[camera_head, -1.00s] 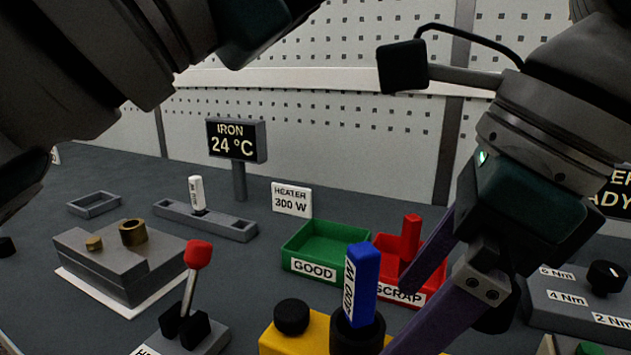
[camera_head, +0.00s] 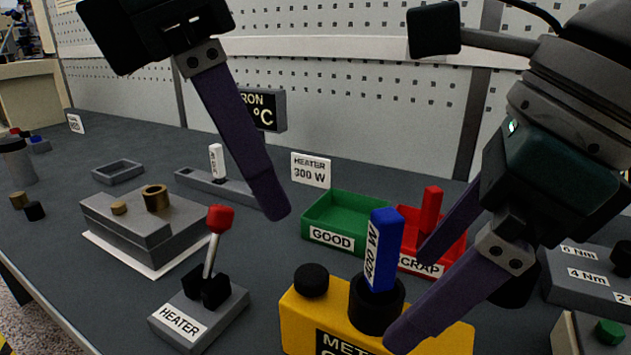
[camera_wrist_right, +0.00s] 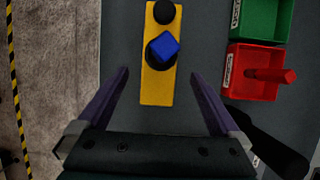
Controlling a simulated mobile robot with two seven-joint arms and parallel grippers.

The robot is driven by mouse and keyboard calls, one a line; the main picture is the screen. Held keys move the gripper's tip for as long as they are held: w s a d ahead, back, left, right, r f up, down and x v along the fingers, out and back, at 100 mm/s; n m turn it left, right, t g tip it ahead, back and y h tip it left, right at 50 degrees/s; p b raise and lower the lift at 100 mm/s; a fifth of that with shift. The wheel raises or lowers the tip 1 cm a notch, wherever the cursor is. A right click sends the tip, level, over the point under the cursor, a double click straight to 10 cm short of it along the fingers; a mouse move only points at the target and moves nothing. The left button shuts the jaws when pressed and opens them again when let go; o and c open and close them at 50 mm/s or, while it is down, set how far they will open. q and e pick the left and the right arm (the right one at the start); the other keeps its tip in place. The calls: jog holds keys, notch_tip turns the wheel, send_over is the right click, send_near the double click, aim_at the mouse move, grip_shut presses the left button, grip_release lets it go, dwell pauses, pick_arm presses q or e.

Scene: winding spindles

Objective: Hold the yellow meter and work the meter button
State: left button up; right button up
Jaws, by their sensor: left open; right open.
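The yellow meter (camera_head: 300,318) sits at the front of the bench, its lower part cut off by the picture edge. A round black knob (camera_head: 311,280), probably the meter button, is on its left end. A blue block (camera_head: 383,250) stands in the meter's black socket (camera_head: 376,305). My right gripper (camera_head: 410,296) is open above the meter's right part. In the right wrist view the meter (camera_wrist_right: 158,88) lies between the spread fingers, apart from both. My left gripper (camera_head: 272,205) is open and empty, left of and above the meter; only one finger shows clearly.
A heater lever box (camera_head: 180,322) with a red knob stands left of the meter. Behind are a green GOOD bin (camera_head: 345,212) and a red SCRAP bin (camera_head: 450,255) holding a red block (camera_head: 430,208). A torque box (camera_head: 585,285) is at right.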

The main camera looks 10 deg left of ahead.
aim_at(371, 335)
jog(key=x, duration=0.9)
jog(key=shift+a+f, duration=0.15)
jog(key=shift+f, duration=0.1)
jog(key=c, duration=1.6)
pick_arm(q)
grip_shut()
dwell(0.7)
